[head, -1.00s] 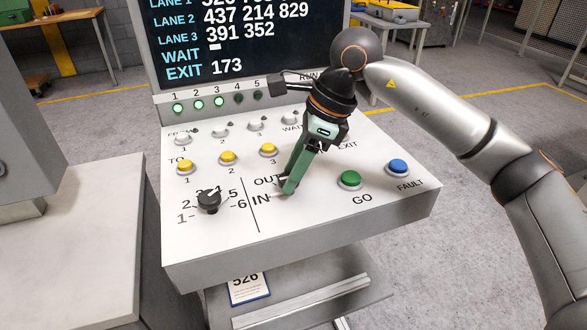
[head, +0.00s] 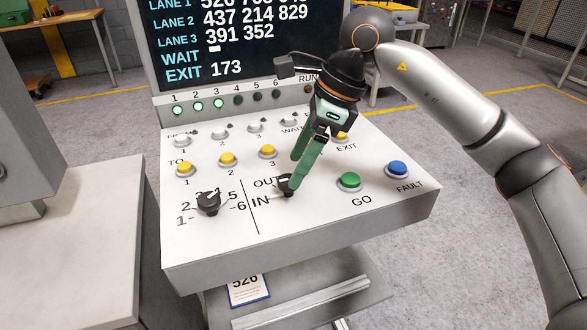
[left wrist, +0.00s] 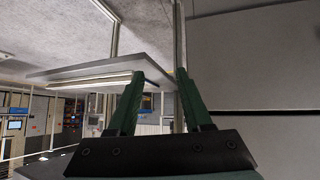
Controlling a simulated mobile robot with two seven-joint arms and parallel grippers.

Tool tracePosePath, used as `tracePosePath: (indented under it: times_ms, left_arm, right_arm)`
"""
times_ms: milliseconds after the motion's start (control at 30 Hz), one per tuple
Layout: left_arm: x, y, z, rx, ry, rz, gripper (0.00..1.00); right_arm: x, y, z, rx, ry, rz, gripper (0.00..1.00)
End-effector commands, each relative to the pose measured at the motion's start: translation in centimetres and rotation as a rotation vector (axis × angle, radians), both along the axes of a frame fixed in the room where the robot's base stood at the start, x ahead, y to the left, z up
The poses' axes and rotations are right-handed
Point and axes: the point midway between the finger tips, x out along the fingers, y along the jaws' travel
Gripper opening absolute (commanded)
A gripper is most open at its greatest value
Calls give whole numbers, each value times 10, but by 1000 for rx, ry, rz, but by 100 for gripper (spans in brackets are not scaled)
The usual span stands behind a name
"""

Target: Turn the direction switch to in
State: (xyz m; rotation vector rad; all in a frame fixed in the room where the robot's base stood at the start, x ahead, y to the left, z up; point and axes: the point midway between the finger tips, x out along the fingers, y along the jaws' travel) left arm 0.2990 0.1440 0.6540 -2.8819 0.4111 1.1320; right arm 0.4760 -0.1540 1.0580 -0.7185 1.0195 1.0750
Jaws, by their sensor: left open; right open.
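The direction switch (head: 284,189) is a small black knob on the white sloping panel, right of the OUT and IN labels. My right gripper (head: 294,174) comes down from above with its green fingers open, their tips just above and right of the knob. The fingers partly cover the knob, and I cannot tell whether they touch it. A pale mark shows on the knob's top; which label it points to is unclear. My left gripper (left wrist: 156,76) shows in the left wrist view, open and empty, away from the panel's face.
A numbered black rotary knob (head: 208,203) sits left of the switch. The green GO button (head: 349,181) and blue FAULT button (head: 398,168) lie to the right. Yellow buttons (head: 228,158) and white buttons are behind. A dark display (head: 250,40) stands at the back.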

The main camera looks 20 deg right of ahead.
Motion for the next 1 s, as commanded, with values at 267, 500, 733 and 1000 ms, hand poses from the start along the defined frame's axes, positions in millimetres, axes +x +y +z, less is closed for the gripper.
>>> tracePosePath:
  times_ms: [267, 500, 733, 1000]
  left_arm:
    - [0, 0, 4, 0, -4, 1, 50]
    - [-1, 4, 4, 6, -2, 8, 50]
    - [-2, 6, 2, 8, 1, 11, 50]
    - [-2, 6, 2, 6, 1, 11, 50]
  right_arm:
    - [-7, -22, 59, 1, -4, -2, 76]
    - [-12, -33, 86, 2, -2, 0, 76]
    - [-12, -35, 89, 1, -1, 1, 76]
    - [-12, -34, 89, 1, -1, 1, 76]
